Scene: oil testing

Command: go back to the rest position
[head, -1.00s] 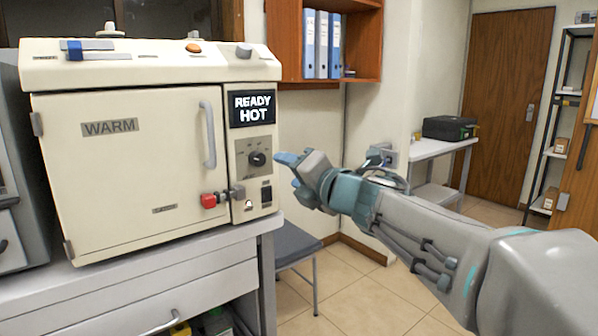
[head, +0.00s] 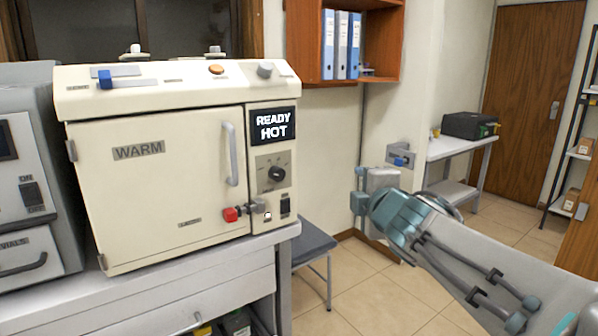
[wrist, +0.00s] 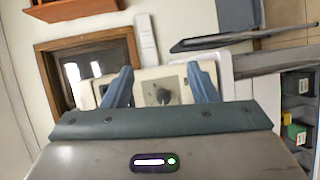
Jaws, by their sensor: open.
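My gripper (head: 358,192) is at the right of the oven in the head view, apart from it and in the air. In the wrist view, its two blue fingers (wrist: 160,88) stand apart with nothing between them. The cream oven (head: 160,185) stands on a grey cabinet with its door closed. Its display (head: 272,125) reads "READY HOT". Its dial (head: 277,174) also shows beyond the fingers in the wrist view (wrist: 163,97). A red-tipped latch (head: 231,214) sits at the door's lower right.
The grey cabinet (head: 190,290) stands below the oven. A grey stool (head: 312,240) is beside it. A wooden shelf with binders (head: 340,45) hangs on the wall. A side table (head: 455,155) bears a dark case (head: 468,125). Tiled floor (head: 365,290) is open between them.

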